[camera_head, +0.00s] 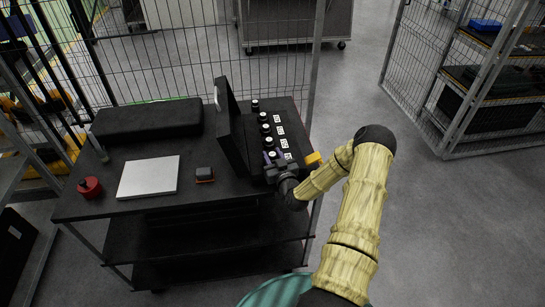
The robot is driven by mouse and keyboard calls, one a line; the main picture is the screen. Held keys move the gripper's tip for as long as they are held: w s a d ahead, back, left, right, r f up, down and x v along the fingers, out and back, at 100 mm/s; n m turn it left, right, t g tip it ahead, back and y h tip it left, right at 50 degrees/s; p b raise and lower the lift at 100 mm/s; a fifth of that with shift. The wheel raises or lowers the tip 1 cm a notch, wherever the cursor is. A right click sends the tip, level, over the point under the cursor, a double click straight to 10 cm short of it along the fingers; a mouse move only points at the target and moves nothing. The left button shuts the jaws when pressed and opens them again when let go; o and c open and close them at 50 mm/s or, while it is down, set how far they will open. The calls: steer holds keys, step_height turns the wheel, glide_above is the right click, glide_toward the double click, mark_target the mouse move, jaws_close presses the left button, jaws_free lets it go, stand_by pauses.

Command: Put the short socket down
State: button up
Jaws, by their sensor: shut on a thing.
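My gripper (272,161) is at the front end of a row of dark sockets (266,129) on the right side of the black cart. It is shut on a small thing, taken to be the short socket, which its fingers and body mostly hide. I cannot tell whether that socket touches the surface below. The row stands in an open dark case (231,126) with its lid upright on the left. White labels (281,130) lie along the right of the row.
The cart top (130,210) also holds a black case (147,118), a white plate (149,177), a red round item (90,187) and a small dark block (204,174). A yellow item (313,159) is right of my gripper.

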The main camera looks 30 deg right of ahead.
steer(key=shift+s+f, duration=0.15)
steer(key=shift+f, duration=0.4)
steer(key=o, duration=1.1)
steer(key=shift+s+f, duration=0.15)
steer(key=shift+d+r+p, duration=0.1)
steer(key=shift+r+p, duration=0.5)
steer(key=shift+r, duration=0.05)
steer(key=s+a+b, duration=0.1)
steer(key=s+b, duration=0.4)
steer(key=s, duration=0.6)
steer(key=shift+s+r, duration=0.15)
steer(key=shift+s, duration=0.05)
